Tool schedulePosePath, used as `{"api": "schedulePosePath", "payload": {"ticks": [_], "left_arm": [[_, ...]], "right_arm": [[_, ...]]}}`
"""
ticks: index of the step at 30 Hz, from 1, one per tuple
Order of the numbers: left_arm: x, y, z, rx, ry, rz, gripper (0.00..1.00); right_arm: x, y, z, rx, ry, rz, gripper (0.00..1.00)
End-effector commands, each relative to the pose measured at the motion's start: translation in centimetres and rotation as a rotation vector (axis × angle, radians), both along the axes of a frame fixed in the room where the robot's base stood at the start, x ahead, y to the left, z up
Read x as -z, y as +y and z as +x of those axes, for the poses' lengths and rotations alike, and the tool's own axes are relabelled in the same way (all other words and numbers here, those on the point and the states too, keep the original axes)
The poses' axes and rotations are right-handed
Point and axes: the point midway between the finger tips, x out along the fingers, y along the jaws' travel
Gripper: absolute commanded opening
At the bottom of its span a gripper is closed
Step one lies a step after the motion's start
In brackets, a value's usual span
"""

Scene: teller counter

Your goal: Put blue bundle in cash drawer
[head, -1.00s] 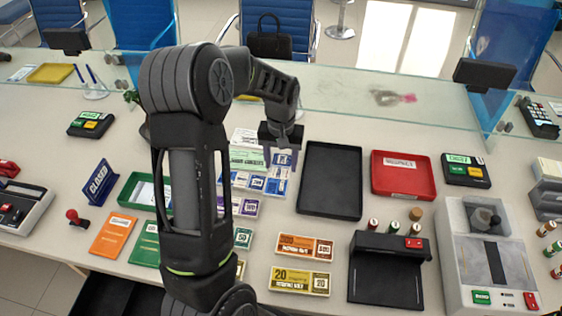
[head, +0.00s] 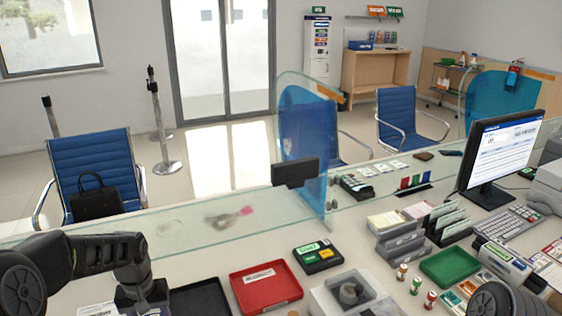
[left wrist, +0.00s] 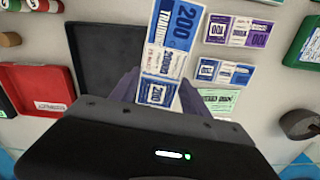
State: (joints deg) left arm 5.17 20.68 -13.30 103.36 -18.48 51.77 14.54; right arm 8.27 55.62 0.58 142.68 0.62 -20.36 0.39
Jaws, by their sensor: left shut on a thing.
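My left gripper (left wrist: 160,98) is shut on a blue bundle (left wrist: 178,25) of notes marked 200. The bundle sticks out between the fingers in the left wrist view, above the counter. In the head view the left gripper (head: 142,297) is at the bottom left edge, and the bundle cannot be made out there. The cash drawer is not identifiable in the present views.
A black tray (head: 200,300) and a red tray (head: 266,288) lie right of my left gripper. A glass screen (head: 200,222) runs behind. A monitor (head: 500,155) stands at right.

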Motion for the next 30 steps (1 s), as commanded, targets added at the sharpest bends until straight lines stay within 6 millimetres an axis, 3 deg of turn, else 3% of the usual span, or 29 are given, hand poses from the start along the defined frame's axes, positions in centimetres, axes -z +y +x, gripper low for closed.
{"api": "schedulePosePath", "payload": {"ticks": [6, 12, 16, 30], "left_arm": [[-2.6, -9.1, 3.3, 0.223, -0.003, 0.001, 0.04], [-4.1, -14.8, 4.5, 0.347, -0.001, 0.002, 0.04], [-4.4, -15.8, 4.5, 0.369, 0.0, 0.001, 0.04], [-4.4, -15.8, 4.5, 0.367, 0.0, 0.001, 0.04]], "right_arm": [[0.3, 0.0, 0.0, -0.001, -0.001, 0.001, 0.36], [0.4, 0.0, 0.1, 0.0, -0.002, 0.001, 0.36], [0.4, 0.0, 0.1, 0.001, -0.002, 0.001, 0.36], [0.4, 0.0, 0.1, 0.0, -0.001, 0.001, 0.36]]}}
